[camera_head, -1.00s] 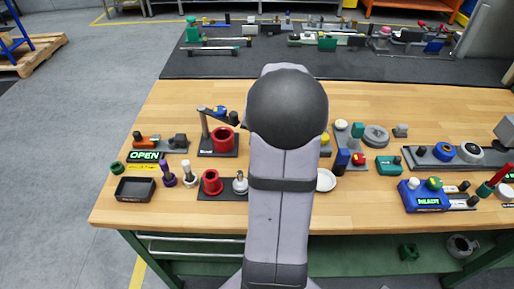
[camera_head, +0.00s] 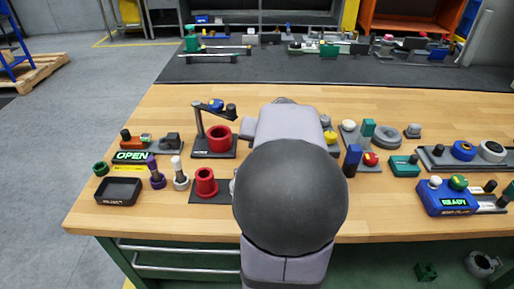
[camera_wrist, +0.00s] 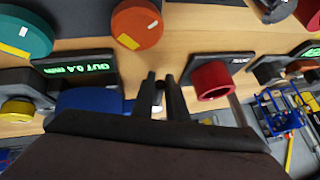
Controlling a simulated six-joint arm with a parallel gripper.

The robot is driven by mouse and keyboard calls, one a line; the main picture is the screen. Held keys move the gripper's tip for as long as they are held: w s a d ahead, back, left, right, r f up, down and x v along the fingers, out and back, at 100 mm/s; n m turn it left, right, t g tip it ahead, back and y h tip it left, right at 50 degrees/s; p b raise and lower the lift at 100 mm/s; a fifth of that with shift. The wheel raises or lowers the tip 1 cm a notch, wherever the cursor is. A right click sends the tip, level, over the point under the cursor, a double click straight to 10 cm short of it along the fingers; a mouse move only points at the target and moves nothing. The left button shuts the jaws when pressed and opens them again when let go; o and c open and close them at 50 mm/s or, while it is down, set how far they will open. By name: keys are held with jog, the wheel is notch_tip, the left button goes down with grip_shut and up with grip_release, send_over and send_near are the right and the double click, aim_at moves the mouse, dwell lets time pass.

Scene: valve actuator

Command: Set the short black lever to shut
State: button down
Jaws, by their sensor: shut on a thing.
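In the head view my arm covers the middle of the bench and hides my gripper. In the wrist view my gripper (camera_wrist: 160,82) points at the bench, its two dark fingers close together on a small dark thing that I cannot clearly make out. At the left of the bench in the head view, a small unit with an orange part (camera_head: 140,139) and short black knobs stands behind a green display reading OPEN (camera_head: 131,156). I cannot tell for sure which black piece is the short black lever.
A red cup on a dark plate (camera_head: 219,139) with a post stands left of my arm; it shows beside my fingers in the wrist view (camera_wrist: 212,80). A black tray (camera_head: 118,192) lies front left. A blue READY box (camera_head: 447,198) is at right.

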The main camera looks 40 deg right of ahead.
dwell(0.3)
jog(key=c, duration=1.7)
grip_release()
jog(key=shift+c, duration=0.2)
jog(key=v, duration=0.7)
jog(key=shift+s+r, duration=0.1)
jog(key=shift+r, duration=0.05)
